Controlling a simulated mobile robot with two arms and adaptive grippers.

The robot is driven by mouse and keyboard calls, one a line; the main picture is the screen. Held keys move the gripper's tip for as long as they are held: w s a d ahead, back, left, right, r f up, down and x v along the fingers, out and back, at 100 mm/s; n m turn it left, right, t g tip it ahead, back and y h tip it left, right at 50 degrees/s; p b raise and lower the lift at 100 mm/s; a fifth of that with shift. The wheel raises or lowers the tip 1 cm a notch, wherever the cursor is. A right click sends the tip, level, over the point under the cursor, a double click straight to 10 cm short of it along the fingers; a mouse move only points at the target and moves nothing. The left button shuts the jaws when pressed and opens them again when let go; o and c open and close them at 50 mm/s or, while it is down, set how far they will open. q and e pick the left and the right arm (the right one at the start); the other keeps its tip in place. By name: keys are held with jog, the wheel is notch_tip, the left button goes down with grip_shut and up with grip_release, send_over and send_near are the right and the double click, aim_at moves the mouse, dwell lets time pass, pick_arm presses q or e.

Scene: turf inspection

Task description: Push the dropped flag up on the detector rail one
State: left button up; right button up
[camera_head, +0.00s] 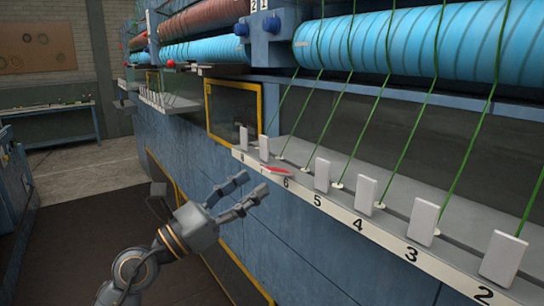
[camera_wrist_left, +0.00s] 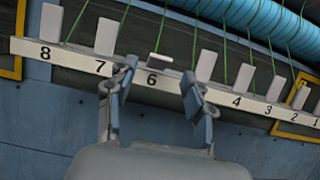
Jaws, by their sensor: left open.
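The pale detector rail (camera_head: 338,210) runs along the blue machine with numbered positions. Its flag at number 6 is dropped (camera_head: 277,171), lying low with a red face showing. In the left wrist view the dropped flag (camera_wrist_left: 159,61) is a thin pale slab above the 6. The other visible flags stand as upright white plates, such as the flag at 5 (camera_head: 322,175) and the flag at 7 (camera_wrist_left: 105,37). My left gripper (camera_head: 253,183) is open and empty, just in front of the rail near the dropped flag, apart from it. My right gripper is not in view.
Green yarns (camera_head: 414,135) run from blue rollers (camera_head: 420,40) down behind the flags. A yellow-framed panel (camera_head: 233,112) is left of the rail's far end. A workbench (camera_head: 55,122) stands at the back left. The floor on the left is open.

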aim_at(265, 169)
pick_arm(q)
jog(key=p+x, duration=0.1)
jog(key=x, duration=0.4)
jog(key=shift+r, duration=0.15)
jog(key=shift+w+d+r+p, duration=0.15)
jog(key=shift+w+d+p, duration=0.25)
jog(key=shift+d, duration=0.2)
grip_shut()
